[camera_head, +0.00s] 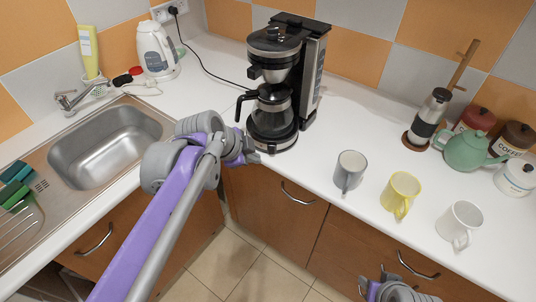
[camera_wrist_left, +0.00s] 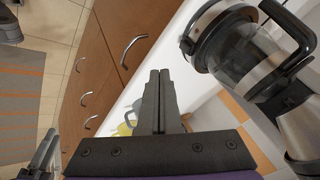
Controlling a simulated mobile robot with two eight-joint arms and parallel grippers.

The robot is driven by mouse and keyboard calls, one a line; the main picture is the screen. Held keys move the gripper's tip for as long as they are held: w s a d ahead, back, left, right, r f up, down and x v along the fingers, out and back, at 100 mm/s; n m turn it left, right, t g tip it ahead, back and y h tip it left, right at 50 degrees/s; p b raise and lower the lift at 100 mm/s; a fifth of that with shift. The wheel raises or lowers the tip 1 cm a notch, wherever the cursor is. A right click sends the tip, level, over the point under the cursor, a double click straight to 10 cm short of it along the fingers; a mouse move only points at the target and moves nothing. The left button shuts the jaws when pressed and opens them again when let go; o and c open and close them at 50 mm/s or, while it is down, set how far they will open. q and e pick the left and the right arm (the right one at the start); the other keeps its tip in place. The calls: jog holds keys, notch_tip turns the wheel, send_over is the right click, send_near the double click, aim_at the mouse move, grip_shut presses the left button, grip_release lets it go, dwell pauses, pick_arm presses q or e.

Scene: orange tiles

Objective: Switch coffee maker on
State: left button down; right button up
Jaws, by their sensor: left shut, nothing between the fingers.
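The coffee maker (camera_head: 283,90) stands upright on the white counter, black and silver, with a glass carafe (camera_head: 271,108) on its round base. The base front (camera_head: 273,141) faces the counter edge; I cannot make out a switch clearly. My left gripper (camera_head: 256,158) is at the counter edge just in front of the base, slightly left. In the left wrist view, its fingers (camera_wrist_left: 160,76) are together with nothing between them, and the carafe (camera_wrist_left: 243,55) is to their right. My right gripper (camera_head: 372,286) is low at the bottom, in front of the cabinets; its fingers are unclear.
A grey mug (camera_head: 349,171), a yellow mug (camera_head: 400,192) and a white mug (camera_head: 460,224) stand along the counter to the right. A teapot (camera_head: 467,150) and canisters are behind them. The sink (camera_head: 105,145) and kettle (camera_head: 157,52) are left. Counter between coffee maker and grey mug is clear.

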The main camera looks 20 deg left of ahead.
aim_at(274, 153)
pick_arm(q)
jog(key=shift+f, duration=0.1)
jog(key=b+x, duration=0.1)
jog(key=x, duration=0.9)
jog(key=shift+w+f, duration=0.1)
jog(key=shift+w, duration=0.15)
jog(key=shift+w+a, duration=0.2)
jog(key=shift+w, duration=0.35)
jog(key=shift+w+a, duration=0.2)
jog(key=shift+w, duration=0.4)
jog(key=shift+w+a+f, duration=0.1)
jog(key=shift+w+a, duration=0.05)
jog(key=shift+w, duration=0.4)
jog(key=shift+w, duration=0.15)
jog(key=shift+r+p, duration=0.75)
jog(key=shift+r, duration=0.05)
